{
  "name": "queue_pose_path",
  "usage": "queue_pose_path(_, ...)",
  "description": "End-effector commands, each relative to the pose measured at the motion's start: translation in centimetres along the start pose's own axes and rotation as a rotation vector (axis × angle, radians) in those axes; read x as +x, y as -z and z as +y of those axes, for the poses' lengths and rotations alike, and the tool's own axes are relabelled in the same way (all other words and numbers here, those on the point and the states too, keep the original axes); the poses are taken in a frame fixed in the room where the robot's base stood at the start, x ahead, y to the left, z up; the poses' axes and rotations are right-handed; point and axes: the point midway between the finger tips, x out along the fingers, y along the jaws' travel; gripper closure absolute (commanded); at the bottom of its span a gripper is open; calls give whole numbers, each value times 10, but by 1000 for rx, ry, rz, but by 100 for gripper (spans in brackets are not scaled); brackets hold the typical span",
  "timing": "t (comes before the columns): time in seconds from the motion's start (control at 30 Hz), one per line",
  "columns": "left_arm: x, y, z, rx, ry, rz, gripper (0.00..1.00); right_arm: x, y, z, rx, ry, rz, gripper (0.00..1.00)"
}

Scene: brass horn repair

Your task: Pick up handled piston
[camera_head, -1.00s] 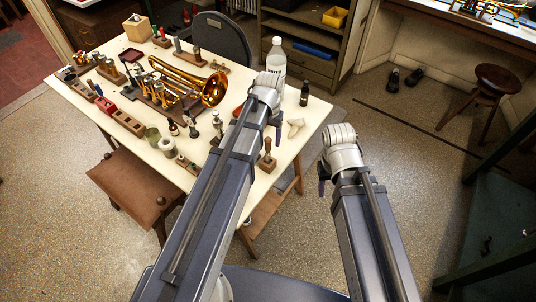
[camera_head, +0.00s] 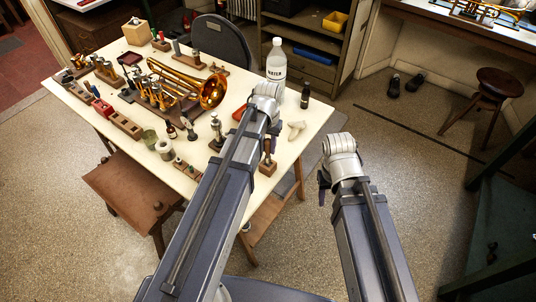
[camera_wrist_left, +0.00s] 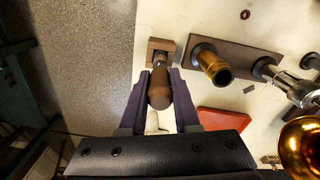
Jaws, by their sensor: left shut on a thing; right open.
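The handled piston has a rounded brown wooden handle (camera_wrist_left: 160,88), seen between my left gripper's dark fingers (camera_wrist_left: 160,92) in the left wrist view. My left gripper is shut on this handle. A small wooden block (camera_wrist_left: 161,46) sits just beyond it, with a narrow metal part by its notch. I cannot tell whether the piston is clear of the block. In the head view the handled piston (camera_head: 267,150) and its block (camera_head: 267,169) are at the table's right edge, just below my left gripper (camera_head: 271,132). My right gripper (camera_head: 323,188) is open and off the table.
On the table (camera_head: 290,165), a brass horn (camera_head: 185,82), a water bottle (camera_head: 276,62), a small dark bottle (camera_head: 305,95) and a white object (camera_head: 297,130) stand or lie around. A red tray (camera_wrist_left: 223,119) is close to my left gripper. Open floor lies right of the table.

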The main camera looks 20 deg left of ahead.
Motion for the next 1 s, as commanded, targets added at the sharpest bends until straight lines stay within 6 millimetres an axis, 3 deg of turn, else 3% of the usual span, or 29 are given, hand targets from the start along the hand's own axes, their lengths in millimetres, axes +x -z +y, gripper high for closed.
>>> queue_pose_path(0.17,0,0,0,0,0,0,100,0,0,0,0,0,0,50)
queue_pose_path(0.73,-2,0,0,0,0,0,100,-2,0,0,0,0,0,50)
queue_pose_path(1.0,-24,0,0,0,0,0,100,-23,-1,2,0,0,0,50)
